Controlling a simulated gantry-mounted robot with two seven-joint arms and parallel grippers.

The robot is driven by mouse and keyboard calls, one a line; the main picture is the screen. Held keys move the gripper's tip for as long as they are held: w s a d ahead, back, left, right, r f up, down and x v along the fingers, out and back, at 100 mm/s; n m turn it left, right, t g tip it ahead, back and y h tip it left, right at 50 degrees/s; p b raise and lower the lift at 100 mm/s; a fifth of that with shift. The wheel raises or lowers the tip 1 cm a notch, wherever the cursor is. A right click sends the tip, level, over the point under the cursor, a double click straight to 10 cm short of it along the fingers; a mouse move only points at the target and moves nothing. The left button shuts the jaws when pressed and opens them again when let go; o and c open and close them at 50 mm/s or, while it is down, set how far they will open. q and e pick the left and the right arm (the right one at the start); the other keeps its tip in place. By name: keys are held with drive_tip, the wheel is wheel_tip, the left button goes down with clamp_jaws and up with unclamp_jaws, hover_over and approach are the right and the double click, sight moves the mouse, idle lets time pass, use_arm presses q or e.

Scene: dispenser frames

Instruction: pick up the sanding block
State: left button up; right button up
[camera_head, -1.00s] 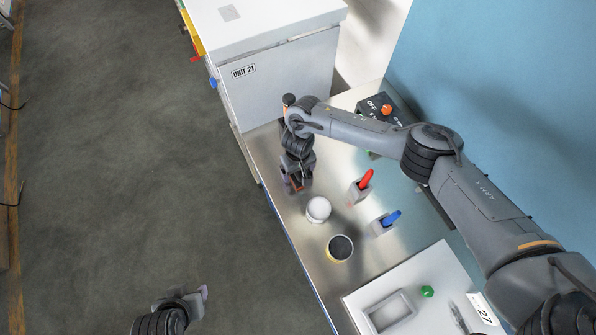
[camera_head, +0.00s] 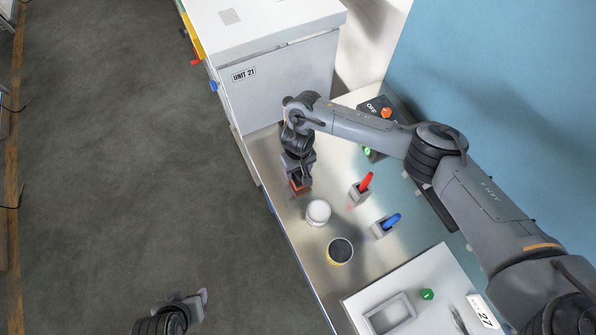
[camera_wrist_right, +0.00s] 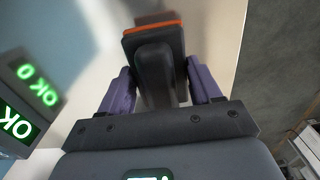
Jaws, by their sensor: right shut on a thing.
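The sanding block (camera_head: 300,188) has an orange-red base and shows just below my right gripper (camera_head: 299,178), near the left edge of the metal bench. In the right wrist view, the block (camera_wrist_right: 152,32) is a dark slab with an orange edge and a dark upright handle (camera_wrist_right: 155,70). The two purple fingers of my right gripper (camera_wrist_right: 156,88) are shut on that handle. Whether the base touches the bench is hard to tell. My left gripper (camera_head: 203,296) is at the bottom, over the floor, mostly cut off; its jaw opening does not show.
A white cup (camera_head: 318,212) and a dark-filled pot (camera_head: 340,250) stand nearby. Red (camera_head: 365,181) and blue (camera_head: 391,220) handled tools sit in holders. A white cabinet (camera_head: 285,85) stands behind.

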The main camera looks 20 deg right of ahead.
drive_tip(key=s+d+r+p, duration=0.3)
drive_tip(key=s+d+r, duration=0.5)
drive_tip(key=shift+s+r, duration=0.15)
drive_tip(key=shift+s, duration=0.1)
